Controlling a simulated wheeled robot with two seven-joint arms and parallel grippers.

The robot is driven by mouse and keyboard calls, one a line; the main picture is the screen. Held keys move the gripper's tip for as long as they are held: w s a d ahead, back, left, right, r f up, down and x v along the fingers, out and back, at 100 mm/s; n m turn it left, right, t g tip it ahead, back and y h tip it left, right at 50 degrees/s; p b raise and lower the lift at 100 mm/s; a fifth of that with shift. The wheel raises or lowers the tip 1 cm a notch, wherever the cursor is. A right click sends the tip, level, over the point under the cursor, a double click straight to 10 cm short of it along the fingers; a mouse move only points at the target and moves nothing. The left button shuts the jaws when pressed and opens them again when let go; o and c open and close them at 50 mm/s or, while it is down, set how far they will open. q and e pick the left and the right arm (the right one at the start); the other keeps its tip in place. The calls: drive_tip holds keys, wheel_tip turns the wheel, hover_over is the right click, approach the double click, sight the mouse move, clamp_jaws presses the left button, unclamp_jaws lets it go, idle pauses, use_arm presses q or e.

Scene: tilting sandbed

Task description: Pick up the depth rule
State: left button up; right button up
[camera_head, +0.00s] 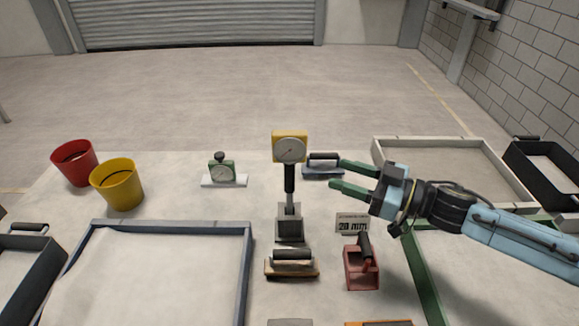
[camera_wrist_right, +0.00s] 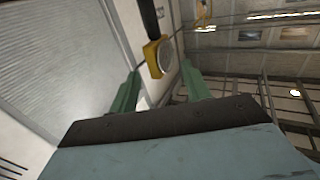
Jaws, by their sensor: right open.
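The likeliest depth rule is an upright gauge (camera_head: 289,150) with a yellow-framed round dial and a black grip, though no label confirms this. It stands in a grey block holder (camera_head: 291,229) in the middle of the table. My right gripper (camera_head: 338,174) is open and empty, its green fingers pointing left toward the gauge's black grip, with a gap between. In the right wrist view the yellow dial (camera_wrist_right: 155,58) shows beyond and between the open fingers, apart from both. My left gripper is not in view.
A green dial instrument (camera_head: 222,172) stands left of the gauge. A blue black-handled block (camera_head: 322,171) is behind the fingers. A wooden float (camera_head: 292,268), red tool (camera_head: 361,272) and "20 mm" sign (camera_head: 352,225) are in front. Red (camera_head: 75,163) and yellow (camera_head: 117,184) buckets stand left.

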drive_tip(key=b, duration=0.4)
approach(289, 173)
drive_tip(key=d+f, duration=0.1)
drive_tip(key=d, duration=0.2)
drive_tip(key=x, duration=0.7)
drive_tip(key=shift+s+a+f+b, duration=0.1)
drive_tip(key=shift+s+a+b, duration=0.15)
drive_tip(key=shift+s+b, duration=0.1)
drive_tip(key=x, duration=0.5)
drive_tip(key=shift+w+b, duration=0.4)
drive_tip(key=shift+w+a, duration=0.25)
drive_tip(key=shift+a, duration=0.15)
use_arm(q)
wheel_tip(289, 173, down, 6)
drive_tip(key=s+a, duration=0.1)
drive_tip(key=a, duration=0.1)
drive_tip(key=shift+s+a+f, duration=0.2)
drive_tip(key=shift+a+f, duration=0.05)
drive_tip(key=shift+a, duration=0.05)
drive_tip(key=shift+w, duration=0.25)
use_arm(e)
drive_tip(key=c, duration=0.9)
